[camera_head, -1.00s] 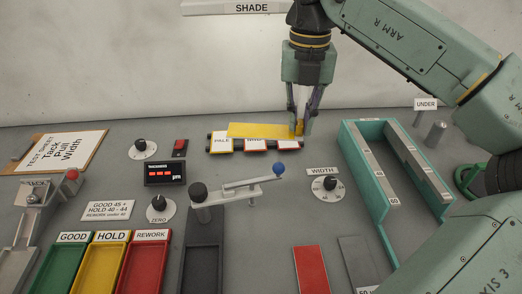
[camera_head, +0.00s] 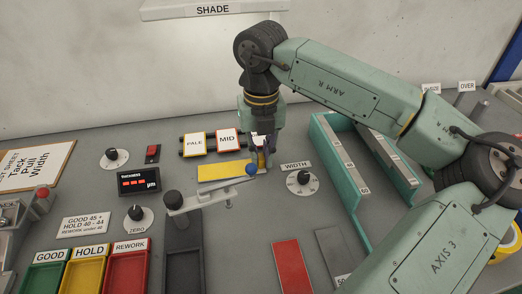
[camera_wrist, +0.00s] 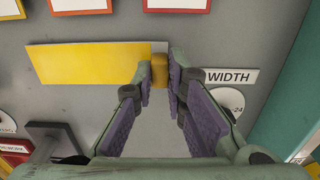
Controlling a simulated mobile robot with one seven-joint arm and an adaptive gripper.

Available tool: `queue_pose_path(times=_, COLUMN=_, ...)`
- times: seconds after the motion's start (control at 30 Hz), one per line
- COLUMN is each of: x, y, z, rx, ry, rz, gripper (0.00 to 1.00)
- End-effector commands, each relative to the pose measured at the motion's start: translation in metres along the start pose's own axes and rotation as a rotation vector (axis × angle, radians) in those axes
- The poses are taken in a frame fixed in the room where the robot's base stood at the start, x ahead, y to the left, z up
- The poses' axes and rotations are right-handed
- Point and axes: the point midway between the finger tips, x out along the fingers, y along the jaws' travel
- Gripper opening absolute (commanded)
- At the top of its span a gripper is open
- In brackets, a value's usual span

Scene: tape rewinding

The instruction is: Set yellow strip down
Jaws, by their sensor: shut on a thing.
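The yellow strip (camera_head: 222,171) lies flat and level in front of the shade cards, at or just above the grey bench top; I cannot tell whether it touches. My gripper (camera_head: 263,164) is shut on its right end, pointing down. In the wrist view, the strip (camera_wrist: 88,63) reaches left from the fingertips (camera_wrist: 160,72), which close on a darker yellow block at its end. The lever's blue knob (camera_head: 252,169) overlaps the strip's right part in the head view.
Cards PALE (camera_head: 195,143) and MID (camera_head: 228,140) stand behind the strip; a third is mostly hidden by my gripper. The lever arm (camera_head: 215,193) is in front. The WIDTH dial (camera_head: 300,182) and teal channel (camera_head: 340,170) are to the right.

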Motion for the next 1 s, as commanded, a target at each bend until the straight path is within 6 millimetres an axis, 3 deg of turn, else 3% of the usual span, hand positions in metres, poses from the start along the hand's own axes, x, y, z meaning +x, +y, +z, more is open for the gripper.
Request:
queue_pose_path(times=0.23, x=0.004, y=0.000, z=0.000, rx=0.001, ry=0.000, rz=-0.001, gripper=0.00)
queue_pose_path(times=0.27, x=0.004, y=0.000, z=0.000, rx=0.001, ry=0.000, rz=-0.001, gripper=0.13)
queue_pose_path(times=0.57, x=0.003, y=0.000, z=0.000, rx=0.001, ry=0.001, rz=-0.001, gripper=0.33)
queue_pose_path(times=1.0, x=-0.007, y=-0.001, z=0.001, rx=0.002, ry=-0.001, rz=-0.003, gripper=0.33)
